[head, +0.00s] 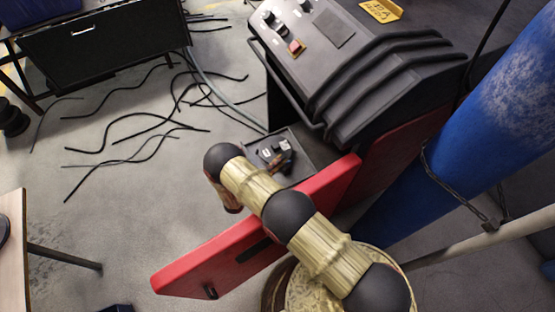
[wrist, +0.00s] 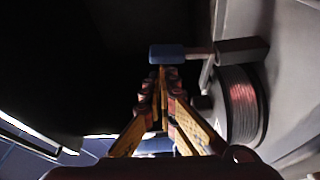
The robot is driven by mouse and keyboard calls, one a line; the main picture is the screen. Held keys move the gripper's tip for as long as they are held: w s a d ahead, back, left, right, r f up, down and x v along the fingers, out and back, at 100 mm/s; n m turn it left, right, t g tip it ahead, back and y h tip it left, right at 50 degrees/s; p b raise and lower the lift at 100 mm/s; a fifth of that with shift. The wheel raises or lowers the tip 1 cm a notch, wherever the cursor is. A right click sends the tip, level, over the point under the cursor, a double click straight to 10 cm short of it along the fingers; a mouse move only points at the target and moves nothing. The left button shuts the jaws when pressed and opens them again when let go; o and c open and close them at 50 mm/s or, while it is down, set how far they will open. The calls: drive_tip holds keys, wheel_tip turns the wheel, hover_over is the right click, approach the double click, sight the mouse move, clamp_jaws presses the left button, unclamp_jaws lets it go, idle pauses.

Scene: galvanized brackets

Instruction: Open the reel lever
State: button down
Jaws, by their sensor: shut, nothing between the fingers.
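The reel lever shows in the wrist view, with a blue grip (wrist: 168,53) joined by a thin bar to a dark block on its right. The wire reel (wrist: 241,104), dark-rimmed with coppery wire, sits below that block. My gripper (wrist: 161,76) is shut and empty, its yellowish fingers meeting just below the blue grip in the picture. I cannot tell whether the tips touch the lever. In the head view my arm hides the gripper, and I cannot make out the lever there.
In the head view a black machine (head: 345,60) with knobs and a red switch stands at the top. A red panel (head: 235,245) lies under my arm. A blue cylinder (head: 470,125) with a chain stands right.

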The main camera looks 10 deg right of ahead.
drive_tip(key=shift+s+d+f, duration=0.1)
drive_tip(key=shift+s+d, duration=0.2)
drive_tip(key=shift+s, duration=0.45)
drive_tip(key=shift+s+d, duration=0.3)
drive_tip(key=shift+s, duration=0.4)
drive_tip(key=shift+s+d+f, duration=0.25)
drive_tip(key=shift+s+f, duration=0.15)
drive_tip(key=shift+s, duration=0.2)
drive_tip(key=shift+s+d+f, duration=0.25)
drive_tip(key=shift+s+f, duration=0.15)
drive_tip(key=shift+s, duration=0.15)
drive_tip(key=shift+s+f, duration=0.1)
drive_tip(key=shift+f, duration=0.05)
approach(286, 164)
drive_tip(key=shift+s+d+f, duration=0.4)
drive_tip(key=shift+s, duration=0.15)
drive_tip(key=shift+s+d+f, duration=0.4)
drive_tip(key=shift+s, duration=0.15)
